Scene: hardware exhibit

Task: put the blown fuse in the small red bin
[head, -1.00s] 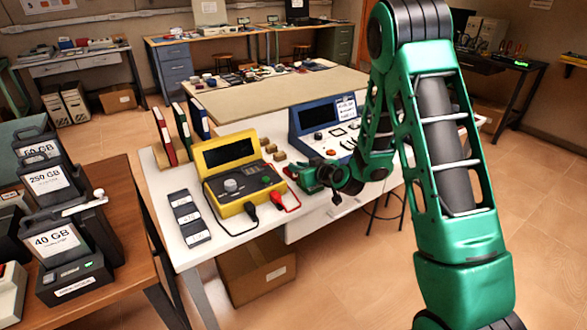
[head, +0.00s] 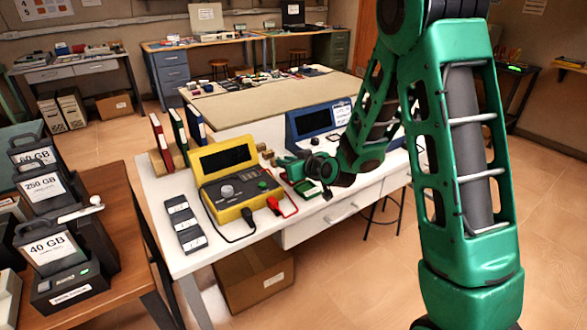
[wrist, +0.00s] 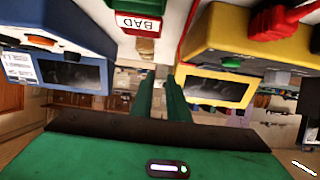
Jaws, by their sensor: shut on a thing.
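My gripper (wrist: 160,98) has its two green fingers close together in the wrist view, which looks upside down. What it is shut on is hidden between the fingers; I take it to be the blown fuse. In the head view my gripper (head: 287,163) is low over the white bench, between the yellow meter and the blue instrument. A small green box (head: 307,188) sits just in front of it.
The yellow meter (head: 222,205) with red and black leads is left of my gripper. The blue instrument (head: 296,125) is to its right and behind. Dark labelled modules (head: 184,222) lie at the bench's left. Upright binders (head: 160,140) stand behind.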

